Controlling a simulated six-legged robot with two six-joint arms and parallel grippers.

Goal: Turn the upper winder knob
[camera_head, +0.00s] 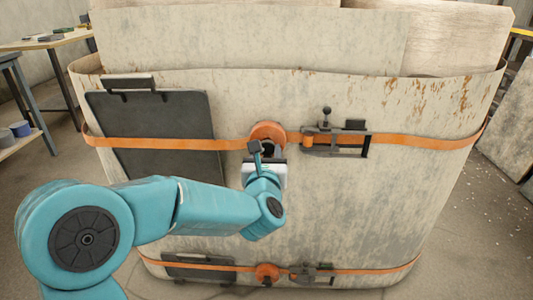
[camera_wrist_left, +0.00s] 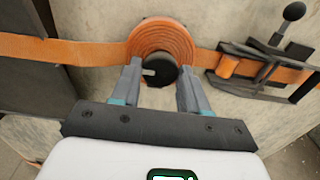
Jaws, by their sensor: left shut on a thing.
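The upper winder (camera_head: 268,131) is a round orange coil of strap on the upper orange strap of a large pale, stained container. In the left wrist view, the coil (camera_wrist_left: 163,36) has a dark round knob (camera_wrist_left: 160,66) at its centre. My left gripper (camera_wrist_left: 159,77) has one finger on each side of this knob and is shut on it. In the head view my left gripper (camera_head: 266,155) covers the knob and the lower part of the coil. My right gripper is not in view.
A grey ratchet buckle (camera_head: 336,140) with a ball-ended lever sits right of the winder. A dark panel (camera_head: 155,120) stands left under the strap. A lower winder (camera_head: 267,272) and buckle (camera_head: 310,272) are near the container's bottom. A workbench (camera_head: 40,42) stands back left.

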